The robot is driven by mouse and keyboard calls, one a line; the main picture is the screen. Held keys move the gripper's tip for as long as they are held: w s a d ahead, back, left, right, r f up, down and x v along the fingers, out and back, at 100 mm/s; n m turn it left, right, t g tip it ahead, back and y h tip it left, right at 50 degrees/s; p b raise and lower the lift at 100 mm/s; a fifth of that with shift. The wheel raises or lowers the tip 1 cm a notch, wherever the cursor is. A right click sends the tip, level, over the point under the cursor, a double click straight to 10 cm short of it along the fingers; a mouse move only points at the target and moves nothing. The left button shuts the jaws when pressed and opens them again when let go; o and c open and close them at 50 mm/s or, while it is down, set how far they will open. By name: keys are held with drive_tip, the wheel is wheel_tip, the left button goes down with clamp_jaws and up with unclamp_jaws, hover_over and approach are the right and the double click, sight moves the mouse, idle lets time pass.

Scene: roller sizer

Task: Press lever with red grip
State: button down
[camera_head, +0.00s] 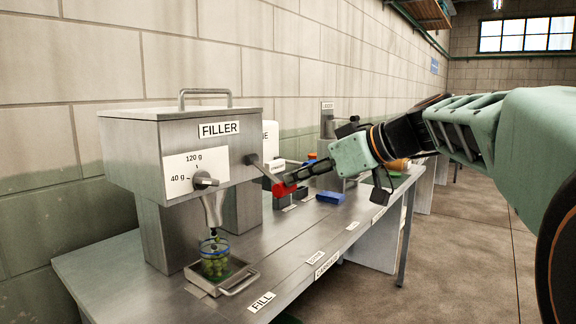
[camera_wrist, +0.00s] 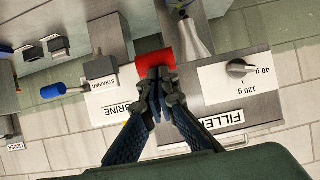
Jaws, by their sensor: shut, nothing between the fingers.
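The lever's red grip (camera_head: 284,188) is at the end of a metal rod on the right side of the filler (camera_head: 130,150). In the wrist view the red grip (camera_wrist: 154,65) lies right in front of my fingertips. My gripper (camera_head: 296,178) is shut and empty, with its tips at the red grip; it also shows in the wrist view (camera_wrist: 160,74). The tips appear to touch the grip or be very close; I cannot tell which. A glass jar with green pieces (camera_head: 214,262) stands under the filler's spout (camera_head: 213,207), on a metal tray (camera_head: 246,284).
In the wrist view, a strainer with a blue grip (camera_wrist: 52,90) stands beside the brine station. The bench front (camera_head: 300,262) is clear. A wall runs along the back.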

drive_tip(key=shift+w+a+f+b, duration=0.1)
drive_tip(key=shift+f+b, duration=0.65)
drive_tip(key=shift+b, duration=0.35)
drive_tip(key=shift+r, duration=0.1)
